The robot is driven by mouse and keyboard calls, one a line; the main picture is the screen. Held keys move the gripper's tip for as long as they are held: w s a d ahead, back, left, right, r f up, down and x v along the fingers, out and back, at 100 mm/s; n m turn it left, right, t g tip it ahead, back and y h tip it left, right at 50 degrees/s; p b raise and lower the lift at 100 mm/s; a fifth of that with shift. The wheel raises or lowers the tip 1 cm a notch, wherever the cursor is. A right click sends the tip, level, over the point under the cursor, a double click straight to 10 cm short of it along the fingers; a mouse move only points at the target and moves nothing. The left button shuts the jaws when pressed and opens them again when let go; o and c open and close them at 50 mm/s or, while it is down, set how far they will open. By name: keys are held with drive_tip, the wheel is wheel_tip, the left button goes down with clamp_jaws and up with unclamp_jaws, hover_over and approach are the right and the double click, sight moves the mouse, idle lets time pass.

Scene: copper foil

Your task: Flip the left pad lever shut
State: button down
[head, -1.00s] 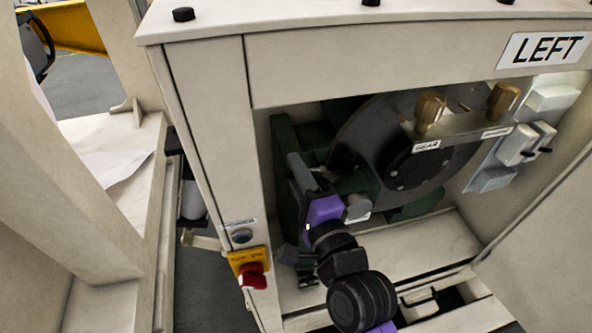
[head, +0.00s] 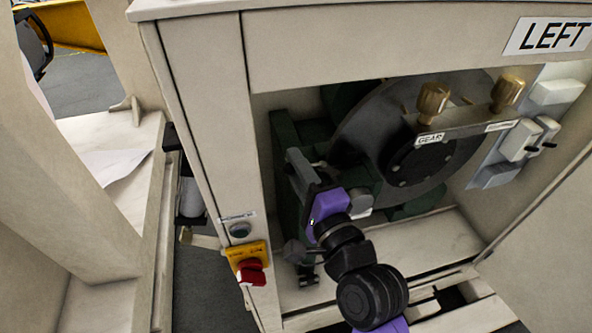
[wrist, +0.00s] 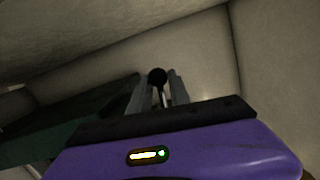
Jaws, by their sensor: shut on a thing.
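The left pad lever shows in the wrist view as a thin stem with a black ball knob (wrist: 157,76). My gripper (wrist: 158,92) has its two grey fingers on either side of the stem and is shut on it, the knob showing at the fingertips. In the head view my purple gripper (head: 300,180) is inside the cabinet opening, at the left beside the dark green frame (head: 286,130). Its purple body and wrist hide part of that area.
The beige cabinet (head: 205,130) frames the opening, with a "LEFT" label (head: 548,34). A dark disc (head: 365,135) and brass knobs (head: 433,102) are to the right of my gripper. A red switch (head: 251,272) is on the left post. The cabinet floor (head: 440,235) has some free room.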

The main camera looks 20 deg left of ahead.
drive_tip(key=g+y+b, duration=0.1)
drive_tip(key=f+n+g+b, duration=0.1)
drive_tip(key=b, duration=0.1)
drive_tip(key=shift+s+d+y, duration=0.1)
drive_tip(key=shift+d+y, duration=0.25)
drive_tip(key=shift+y, duration=0.05)
drive_tip(key=shift+s+r+n+g+y+b, duration=0.3)
drive_tip(key=shift+n+g+y+b, duration=0.2)
drive_tip(key=shift+n+g+b, duration=0.2)
drive_tip(key=c, duration=1.2)
unclamp_jaws()
drive_tip(key=shift+r, duration=0.1)
drive_tip(key=shift+d, duration=0.1)
drive_tip(key=v, duration=0.7)
drive_tip(key=shift+s+d, duration=0.25)
